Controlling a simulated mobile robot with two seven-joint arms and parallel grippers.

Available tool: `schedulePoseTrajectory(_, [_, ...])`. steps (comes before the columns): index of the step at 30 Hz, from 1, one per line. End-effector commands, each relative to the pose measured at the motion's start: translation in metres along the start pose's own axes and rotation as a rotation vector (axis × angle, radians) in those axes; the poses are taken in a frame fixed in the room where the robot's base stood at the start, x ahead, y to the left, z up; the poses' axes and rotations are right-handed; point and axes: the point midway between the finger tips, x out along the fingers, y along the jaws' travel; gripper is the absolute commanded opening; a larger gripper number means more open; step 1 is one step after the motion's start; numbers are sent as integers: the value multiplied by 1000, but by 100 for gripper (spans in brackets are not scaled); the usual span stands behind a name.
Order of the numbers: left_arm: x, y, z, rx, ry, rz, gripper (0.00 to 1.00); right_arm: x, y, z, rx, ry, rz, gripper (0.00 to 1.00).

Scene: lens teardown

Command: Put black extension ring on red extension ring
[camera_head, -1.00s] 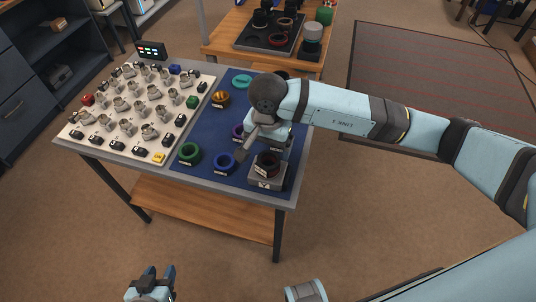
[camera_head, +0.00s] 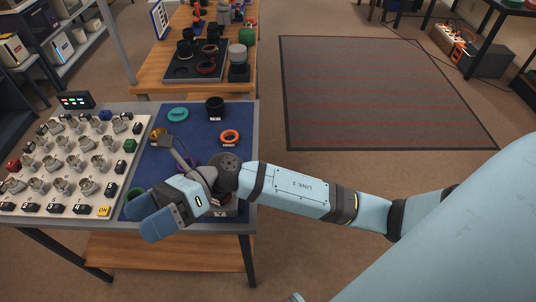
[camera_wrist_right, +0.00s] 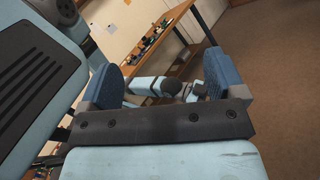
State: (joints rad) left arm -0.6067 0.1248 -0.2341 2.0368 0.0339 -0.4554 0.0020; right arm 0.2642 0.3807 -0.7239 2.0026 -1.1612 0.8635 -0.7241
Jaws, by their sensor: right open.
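On the dark tray (camera_head: 176,72) on the back wooden table lies a low red ring (camera_head: 206,67). Black ring-like parts (camera_head: 184,49) stand behind it; I cannot tell which is the black extension ring. Another black ring-shaped part (camera_head: 215,105) stands at the back of the blue mat (camera_head: 190,128). My right gripper (camera_head: 148,213) is open and empty above the mat's front left, well short of the back table. In the right wrist view its blue fingers (camera_wrist_right: 162,80) are wide apart with nothing gripped. My left gripper is not seen.
An orange ring (camera_head: 230,137) and a teal ring (camera_head: 177,114) lie on the mat. A switch panel (camera_head: 75,155) fills the table's left. A grey-topped black cylinder (camera_head: 238,60) stands right of the tray. My right arm hides the mat's front right.

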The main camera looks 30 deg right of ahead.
Motion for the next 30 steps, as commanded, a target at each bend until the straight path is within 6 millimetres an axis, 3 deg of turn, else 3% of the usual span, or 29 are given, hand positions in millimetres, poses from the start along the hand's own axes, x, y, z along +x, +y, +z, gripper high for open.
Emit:
schedulePoseTrajectory(4, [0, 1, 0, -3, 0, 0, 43, -39, -24, 12, 543, -552, -83, 89])
schedulePoseTrajectory(7, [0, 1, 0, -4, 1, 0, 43, -87, -52, -8, 927, -914, -134, 89])
schedulePoseTrajectory(8, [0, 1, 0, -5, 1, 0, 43, -103, -60, -20, 1044, -1023, -147, 89])
schedulePoseTrajectory(11, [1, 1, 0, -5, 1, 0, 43, -156, -78, -79, 1424, -1378, -188, 89])
schedulePoseTrajectory(15, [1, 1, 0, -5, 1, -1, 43, -206, -77, -174, 1849, -1788, -220, 89])
schedulePoseTrajectory(18, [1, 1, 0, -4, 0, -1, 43, -223, -64, -228, 2052, -1994, -228, 89])
schedulePoseTrajectory(21, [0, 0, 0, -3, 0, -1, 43, -231, -53, -260, 2169, -2117, -233, 89])
schedulePoseTrajectory(24, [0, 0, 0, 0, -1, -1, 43, -234, -48, -272, 2217, -2168, -233, 89])
schedulePoseTrajectory(30, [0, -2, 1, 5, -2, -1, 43, -234, -48, -273, 2223, -2172, -233, 89])
